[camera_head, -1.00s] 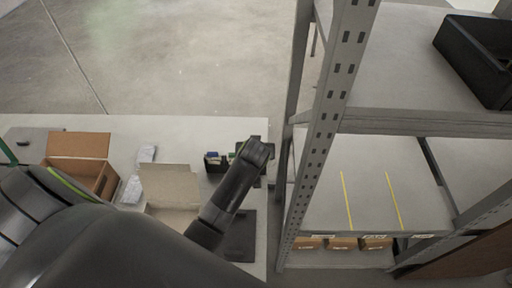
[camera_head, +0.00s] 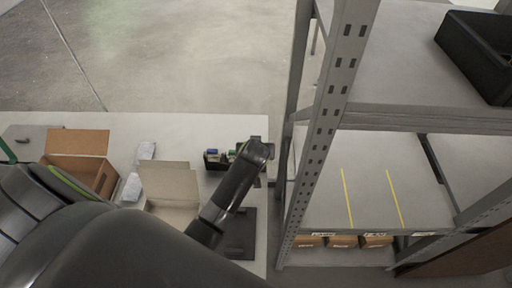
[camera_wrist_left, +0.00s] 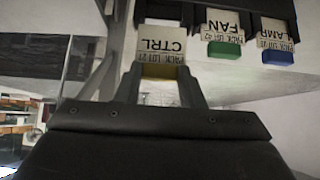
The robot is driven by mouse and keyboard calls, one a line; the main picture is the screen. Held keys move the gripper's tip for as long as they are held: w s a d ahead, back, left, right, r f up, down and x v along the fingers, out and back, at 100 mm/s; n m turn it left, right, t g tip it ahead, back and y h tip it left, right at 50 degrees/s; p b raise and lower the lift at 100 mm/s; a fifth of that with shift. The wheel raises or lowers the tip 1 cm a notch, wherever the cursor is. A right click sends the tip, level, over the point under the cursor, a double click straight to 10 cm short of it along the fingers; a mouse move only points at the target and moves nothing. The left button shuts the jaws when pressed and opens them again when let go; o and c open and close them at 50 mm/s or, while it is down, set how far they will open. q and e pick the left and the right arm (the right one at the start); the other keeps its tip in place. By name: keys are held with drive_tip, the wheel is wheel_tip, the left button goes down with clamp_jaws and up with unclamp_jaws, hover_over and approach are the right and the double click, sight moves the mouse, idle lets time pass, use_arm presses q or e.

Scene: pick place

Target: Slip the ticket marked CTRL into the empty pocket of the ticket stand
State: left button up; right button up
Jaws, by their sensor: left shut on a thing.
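The CTRL ticket (camera_wrist_left: 161,44), pale with a yellow lower tab, is between the fingers of my left gripper (camera_wrist_left: 159,78) in the left wrist view. The gripper is shut on it. The ticket's far edge lies at the left part of the dark ticket stand (camera_wrist_left: 217,10); I cannot tell whether it is inside the pocket or just in front. The FAN ticket (camera_wrist_left: 224,30) with a green tab and another with a blue tab (camera_wrist_left: 276,55) sit in the stand to the right. In the head view the stand (camera_head: 211,166) shows partly beside my left arm, which hides the fingers.
An open brown carton (camera_head: 78,143), white packets (camera_head: 146,151) and an open pale box (camera_head: 168,180) stand on the white table (camera_head: 110,122). A grey metal shelf unit (camera_head: 325,130) rises close right of my left wrist.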

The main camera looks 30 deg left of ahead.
use_arm(q)
drive_tip(key=shift+f+b, duration=0.35)
drive_tip(key=shift+f, duration=0.4)
idle(0.6)
drive_tip(key=shift+f, duration=0.25)
drive_tip(key=shift+f, duration=0.55)
idle(0.5)
drive_tip(key=o, duration=0.9)
drive_tip(key=shift+o, duration=0.2)
drive_tip(key=shift+c, duration=0.6)
